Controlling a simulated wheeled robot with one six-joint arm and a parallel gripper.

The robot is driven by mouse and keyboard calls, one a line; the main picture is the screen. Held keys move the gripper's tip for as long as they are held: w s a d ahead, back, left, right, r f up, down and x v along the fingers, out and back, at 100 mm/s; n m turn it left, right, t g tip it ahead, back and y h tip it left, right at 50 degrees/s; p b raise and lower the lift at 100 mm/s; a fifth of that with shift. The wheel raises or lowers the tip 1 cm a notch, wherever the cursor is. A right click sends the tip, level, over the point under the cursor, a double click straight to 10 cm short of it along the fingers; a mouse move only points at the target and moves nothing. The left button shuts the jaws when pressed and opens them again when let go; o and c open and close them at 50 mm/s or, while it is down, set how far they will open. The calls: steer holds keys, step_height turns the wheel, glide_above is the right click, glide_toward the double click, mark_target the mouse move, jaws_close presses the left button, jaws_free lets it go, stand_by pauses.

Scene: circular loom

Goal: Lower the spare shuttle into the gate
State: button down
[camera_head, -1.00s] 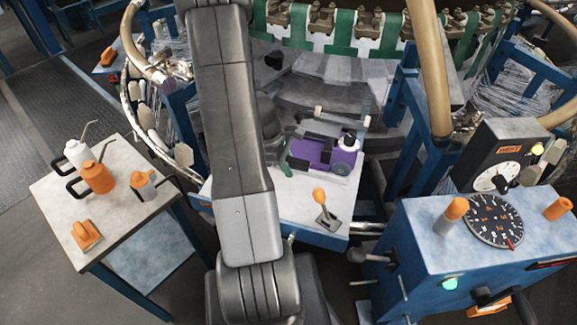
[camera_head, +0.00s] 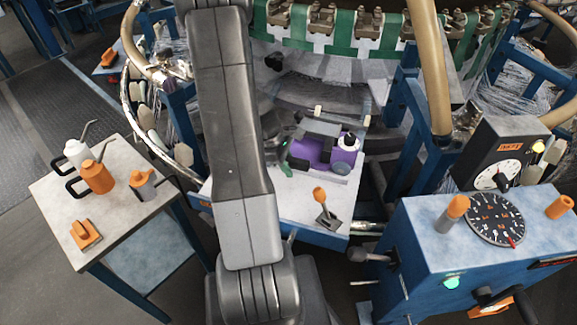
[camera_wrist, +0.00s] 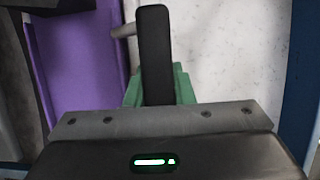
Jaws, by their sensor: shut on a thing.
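The spare shuttle, as far as I can tell, is the purple body (camera_head: 312,154) with a white-topped bobbin end at its right, over the pale bench (camera_head: 300,200) in front of the loom. In the wrist view its purple side (camera_wrist: 85,62) fills the upper left. My gripper is mostly hidden behind my arm in the head view; the wrist view shows one dark finger (camera_wrist: 154,55) in front of a green piece (camera_wrist: 184,86). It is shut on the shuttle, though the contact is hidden. A grey bar (camera_head: 321,128) lies across the purple body. I cannot clearly make out the gate.
An orange-knobbed lever (camera_head: 321,196) stands on the bench close in front. A side table (camera_head: 115,215) at left holds oil cans. A control console (camera_head: 425,225) stands at right. The loom ring with green bands (camera_head: 342,30) and tan hoses (camera_head: 428,70) are behind.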

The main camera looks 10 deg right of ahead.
steer(key=c, duration=1.2)
jaws_free()
steer(key=shift+s+a+f, duration=0.1)
steer(key=shift+s+f, duration=0.15)
steer(key=shift+f, duration=0.3)
steer(key=shift+s+a+f, duration=0.1)
steer(key=shift+s+f, duration=0.15)
steer(key=shift+f, duration=0.25)
steer(key=shift+o, duration=0.2)
steer(key=p+v, duration=0.2)
steer(key=v, duration=0.1)
steer(key=p+v, duration=0.2)
steer(key=v, duration=0.1)
steer(key=d+p+v, duration=0.1)
steer(key=p+v, duration=0.2)
steer(key=v, duration=0.1)
steer(key=shift+w, duration=0.4)
